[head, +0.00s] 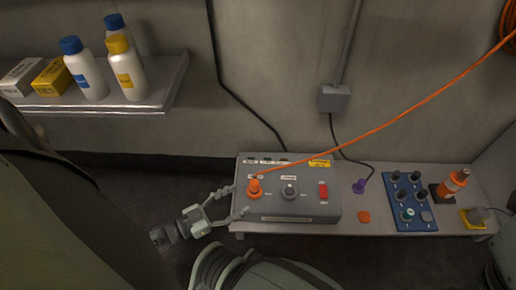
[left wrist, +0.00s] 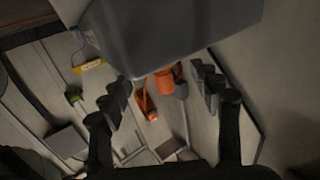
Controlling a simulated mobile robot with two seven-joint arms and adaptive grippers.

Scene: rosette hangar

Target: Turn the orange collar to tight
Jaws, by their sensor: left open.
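The orange collar (head: 254,188) sits on the left part of the top of a grey control box (head: 285,208), with an orange cable rising from it to the upper right. My left gripper (head: 236,203) is open at the box's left end, its fingers pointing at the box, just left of the collar. They look apart from the collar. In the left wrist view, the open fingers (left wrist: 162,82) frame orange parts below a large grey body; I cannot tell which part is the collar. The collar's marks are too small to read. My right gripper is not in view.
The box also carries a grey knob (head: 290,190) and a red switch (head: 323,191). A shelf (head: 165,91) holds bottles and boxes.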

